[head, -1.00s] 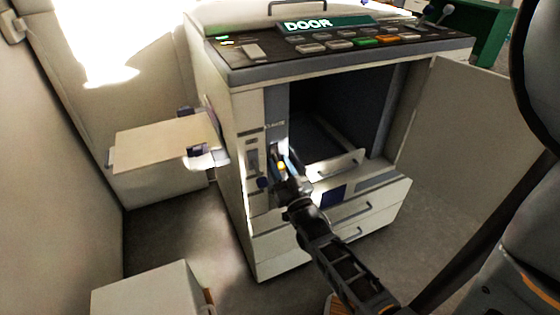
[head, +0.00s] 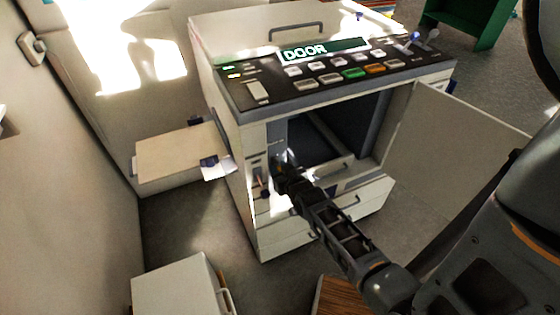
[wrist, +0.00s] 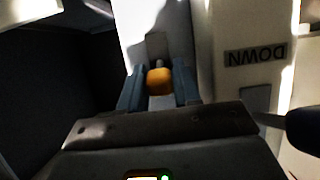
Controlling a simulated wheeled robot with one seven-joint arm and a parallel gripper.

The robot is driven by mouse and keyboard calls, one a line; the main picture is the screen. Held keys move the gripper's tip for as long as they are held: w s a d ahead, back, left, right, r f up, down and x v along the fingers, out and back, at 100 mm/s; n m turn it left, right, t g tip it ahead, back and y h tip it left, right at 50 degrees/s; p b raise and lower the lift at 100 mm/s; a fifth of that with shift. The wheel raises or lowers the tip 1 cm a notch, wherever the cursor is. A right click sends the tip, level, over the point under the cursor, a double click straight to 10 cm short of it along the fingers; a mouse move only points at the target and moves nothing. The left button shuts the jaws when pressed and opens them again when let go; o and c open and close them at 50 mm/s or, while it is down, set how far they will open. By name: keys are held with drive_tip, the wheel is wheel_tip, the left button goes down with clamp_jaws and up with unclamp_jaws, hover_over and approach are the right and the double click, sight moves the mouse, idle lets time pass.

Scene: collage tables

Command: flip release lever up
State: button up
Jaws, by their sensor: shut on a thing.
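The release lever shows in the wrist view as an orange knob (wrist: 159,81) on a short grey stem, in front of a pale panel. The two blue fingers of my gripper (wrist: 158,88) stand on either side of the knob and are shut on it. In the head view my gripper (head: 281,162) is at the left front panel of the copier (head: 222,125), beside its open front. There my gripper and arm hide the lever. A "DOWN" label (wrist: 255,55), upside down in the wrist view, is to the right of the knob.
The copier's door (head: 450,145) is swung open to the right. A control panel (head: 335,70) reads "DOOR". A side tray (head: 178,152) juts out left. A white cabinet (head: 178,285) stands at the front left. A dark handle-like part (head: 263,184) is left of my gripper.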

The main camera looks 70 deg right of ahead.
drive_tip(key=shift+w+d+r+g+y+p, duration=0.2)
drive_tip(key=shift+g+y+p, duration=0.25)
drive_tip(key=shift+p, duration=0.6)
drive_tip(key=shift+a, duration=0.1)
drive_tip(key=o, duration=1)
drive_tip(key=shift+s, duration=0.1)
drive_tip(key=shift+c, duration=0.2)
drive_tip(key=v, duration=0.7)
drive_tip(key=shift+s+a+r, duration=0.2)
drive_tip(key=shift+a+r, duration=0.05)
drive_tip(key=shift+a, duration=0.05)
